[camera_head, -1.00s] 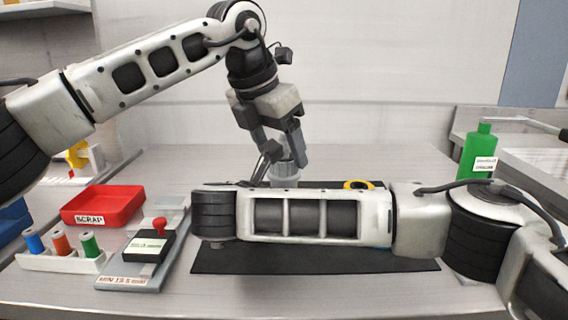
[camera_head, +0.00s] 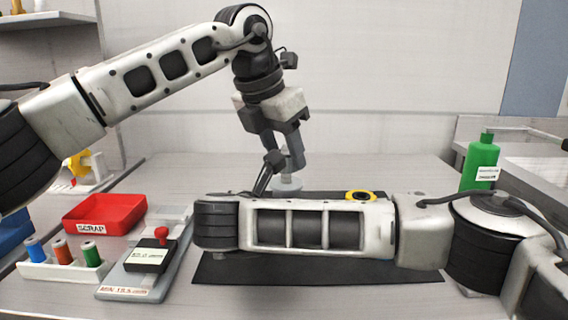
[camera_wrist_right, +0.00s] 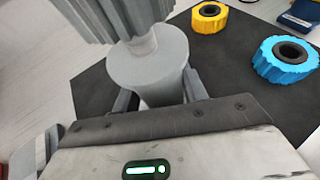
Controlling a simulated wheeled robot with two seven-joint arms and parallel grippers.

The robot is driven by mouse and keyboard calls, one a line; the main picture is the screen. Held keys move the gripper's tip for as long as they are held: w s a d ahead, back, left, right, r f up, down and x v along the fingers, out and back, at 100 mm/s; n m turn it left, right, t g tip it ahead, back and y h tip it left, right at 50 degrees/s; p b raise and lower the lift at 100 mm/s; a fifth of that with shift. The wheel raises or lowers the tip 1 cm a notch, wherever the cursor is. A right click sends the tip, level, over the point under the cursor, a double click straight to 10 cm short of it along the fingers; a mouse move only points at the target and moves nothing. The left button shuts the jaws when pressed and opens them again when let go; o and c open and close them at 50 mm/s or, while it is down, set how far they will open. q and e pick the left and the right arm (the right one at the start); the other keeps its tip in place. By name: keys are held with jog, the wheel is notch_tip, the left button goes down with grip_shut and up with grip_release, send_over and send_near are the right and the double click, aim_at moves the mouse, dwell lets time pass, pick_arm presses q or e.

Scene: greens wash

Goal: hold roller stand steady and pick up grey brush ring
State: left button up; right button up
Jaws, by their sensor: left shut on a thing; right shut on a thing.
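The grey roller stand (camera_wrist_right: 150,68) is a round grey post with a narrower neck, seen close up in the right wrist view. My right gripper (camera_wrist_right: 157,95) is shut on the stand, one dark finger on each side. The ribbed grey brush ring (camera_wrist_right: 112,14) is above the stand's wide body, cut off by the top edge. The narrow neck shows just below the ring. In the head view my left gripper (camera_head: 284,160) points down over the pale stand (camera_head: 287,183) and is shut on the ring, which its fingers mostly hide there.
A yellow ring (camera_wrist_right: 209,17) and a blue ring (camera_wrist_right: 285,58) lie on the dark mat (camera_head: 320,270). A red scrap tray (camera_head: 104,228), a spool rack (camera_head: 62,270) and a red-knobbed device (camera_head: 150,255) stand left. A green bottle (camera_head: 480,165) stands right. My right forearm crosses the mat.

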pick_arm(q)
notch_tip(320, 180, up, 8)
jog(key=shift+f, duration=0.15)
pick_arm(e)
jog(key=o, duration=1.3)
jog(key=shift+c, duration=0.2)
